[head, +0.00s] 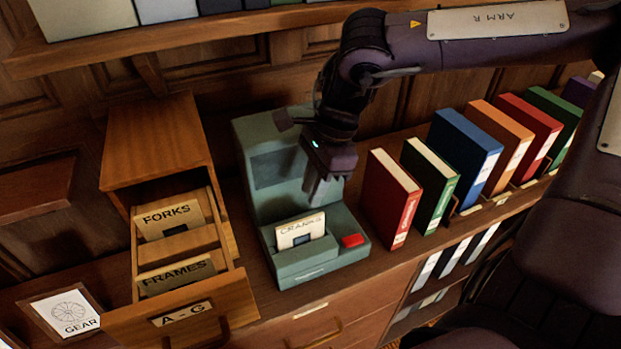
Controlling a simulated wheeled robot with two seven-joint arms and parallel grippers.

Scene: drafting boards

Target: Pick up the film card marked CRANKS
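The film card marked CRANKS (301,232) is a small cream card with a dark window. It stands in the front of a grey-green reader machine (257,178), tilted back a little. Its lower edge is hidden in the machine. My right gripper (322,195) points down just above and behind the card, over the machine. It looks apart from the card. Its fingers overlap in this view, so I cannot tell how far apart they are. My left gripper is not in view.
A red button (352,240) sits right of the card. An open drawer (185,312) marked A-G holds cards marked FORKS (168,219) and FRAMES (176,275). A red binder (389,198) stands close right of the machine, with several more binders beyond. A GEAR picture card (68,312) lies left.

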